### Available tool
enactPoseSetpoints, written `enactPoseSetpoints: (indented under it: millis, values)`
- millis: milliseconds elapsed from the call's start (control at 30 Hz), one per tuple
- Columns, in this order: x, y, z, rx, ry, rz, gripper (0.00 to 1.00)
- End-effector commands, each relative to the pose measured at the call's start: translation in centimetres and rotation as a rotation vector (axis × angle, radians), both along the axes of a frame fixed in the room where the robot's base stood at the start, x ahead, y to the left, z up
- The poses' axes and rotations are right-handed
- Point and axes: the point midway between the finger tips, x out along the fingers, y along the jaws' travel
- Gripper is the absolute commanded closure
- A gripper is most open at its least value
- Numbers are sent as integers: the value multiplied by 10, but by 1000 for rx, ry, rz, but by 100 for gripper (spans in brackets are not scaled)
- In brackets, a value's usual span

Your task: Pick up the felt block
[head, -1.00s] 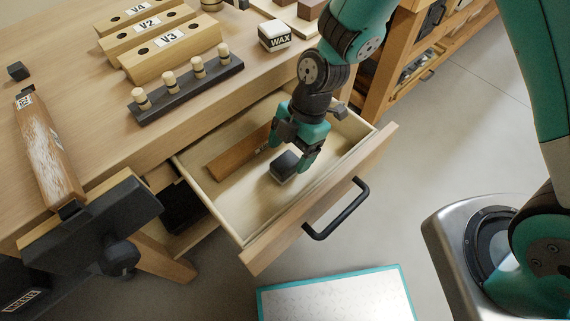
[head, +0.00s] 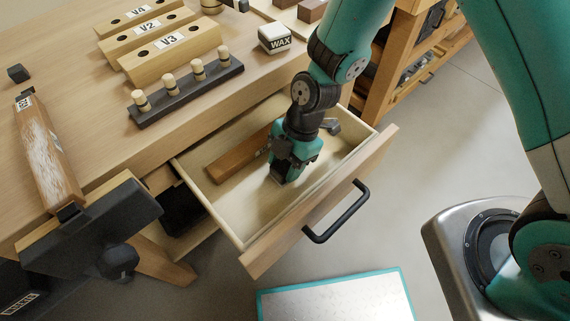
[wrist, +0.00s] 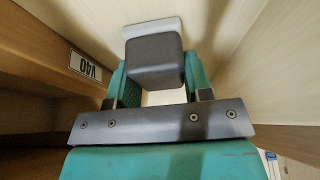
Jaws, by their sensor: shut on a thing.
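The felt block is a small dark grey block with a light grey face, seen in the wrist view (wrist: 154,58). It sits between the two teal fingers of my gripper (wrist: 154,85). In the head view my gripper (head: 287,172) points down inside the open drawer (head: 232,222) and is shut on the block, which is mostly hidden there. I cannot tell whether the block touches the drawer floor.
A wooden bar labelled V40 (head: 238,156) lies in the drawer beside my gripper. The drawer front with its black handle (head: 337,212) stands out from the bench. A WAX box (head: 274,38) and a dark peg rack (head: 188,91) stand on the bench top.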

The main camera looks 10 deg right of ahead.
Motion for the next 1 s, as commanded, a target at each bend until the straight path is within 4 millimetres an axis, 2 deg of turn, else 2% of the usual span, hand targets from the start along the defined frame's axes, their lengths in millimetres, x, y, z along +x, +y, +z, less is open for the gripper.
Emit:
enactPoseSetpoints:
  millis: [167,267,367,500,700,800,1000]
  values:
    - [0,0,9,1,-1,1,78]
    - [1,1,23,2,-3,-1,78]
    - [1,1,47,4,-5,0,78]
    - [1,1,92,6,-8,0,78]
    - [1,0,149,3,-6,0,78]
    - [1,0,170,3,-4,0,78]
    - [0,0,195,1,-2,0,78]
